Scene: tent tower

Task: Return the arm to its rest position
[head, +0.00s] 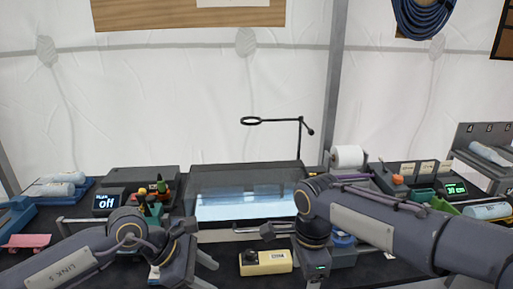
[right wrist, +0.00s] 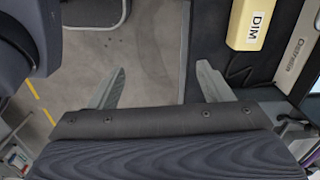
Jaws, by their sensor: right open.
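My right arm (head: 400,238) comes in from the right in the head view and bends down at the wrist over the front of the bench. My right gripper (right wrist: 160,80) is open in the right wrist view, with its two fingers wide apart and nothing between them. It points down over the grey floor and the dark bench edge, beside a cream box marked DIM (right wrist: 248,24). My left arm (head: 85,258) comes in from the left. My left gripper (head: 180,272) is low in the head view, and its fingertips are mostly hidden or cut off.
The cream box (head: 265,262) lies between my arms. Behind it is a clear-walled, lit tank (head: 245,205). A magnifier on a stand (head: 300,140) rises behind. A display reading off (head: 107,202) is at left; a white roll (head: 347,157) and a green display (head: 455,188) are at right.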

